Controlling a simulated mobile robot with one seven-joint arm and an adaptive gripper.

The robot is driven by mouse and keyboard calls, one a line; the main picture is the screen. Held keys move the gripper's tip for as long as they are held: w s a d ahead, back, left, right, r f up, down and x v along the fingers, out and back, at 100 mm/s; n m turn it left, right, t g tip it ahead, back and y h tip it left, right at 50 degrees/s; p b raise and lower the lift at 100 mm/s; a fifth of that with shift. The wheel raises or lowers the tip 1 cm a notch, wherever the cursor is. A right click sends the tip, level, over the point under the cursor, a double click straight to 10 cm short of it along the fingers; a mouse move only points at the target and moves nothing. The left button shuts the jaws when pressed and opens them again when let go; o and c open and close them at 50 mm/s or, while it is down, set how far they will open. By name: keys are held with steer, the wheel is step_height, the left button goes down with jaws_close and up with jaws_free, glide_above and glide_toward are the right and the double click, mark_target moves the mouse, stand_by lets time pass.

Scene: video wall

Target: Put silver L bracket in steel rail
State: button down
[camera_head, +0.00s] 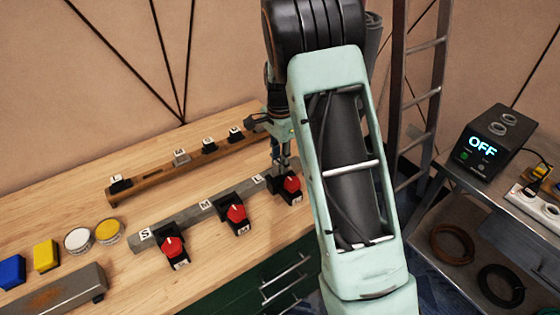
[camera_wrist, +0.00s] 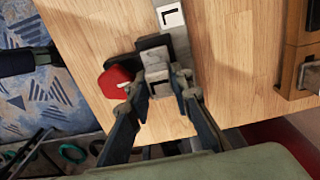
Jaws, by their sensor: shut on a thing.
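The steel rail (camera_head: 190,220) is a grey bar on the wooden table, marked S, M and L, with a black red-knobbed clamp by each letter. My gripper (camera_head: 282,163) points down at the L end, beside that end's red knob (camera_head: 292,184). In the wrist view my gripper (camera_wrist: 160,87) is shut on a small silver bracket (camera_wrist: 157,74), which sits at the rail's end by the black clamp (camera_wrist: 152,42), below the L label (camera_wrist: 170,16). Whether the bracket is fully seated in the rail cannot be told. In the head view the bracket is mostly hidden.
A wooden rail (camera_head: 150,178) behind holds several labelled pieces, one of them silver (camera_head: 181,157). Blue (camera_head: 11,271) and yellow (camera_head: 45,255) blocks and round tins lie at the left. A black box reading OFF (camera_head: 488,145) stands on a side table at right.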

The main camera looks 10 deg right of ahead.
steer(key=shift+f, duration=0.15)
steer(key=shift+f+b, duration=0.4)
steer(key=shift+f, duration=0.1)
steer(key=shift+f, duration=0.15)
steer(key=c, duration=1.7)
jaws_free()
steer(key=shift+o, duration=0.6)
steer(key=o, duration=0.4)
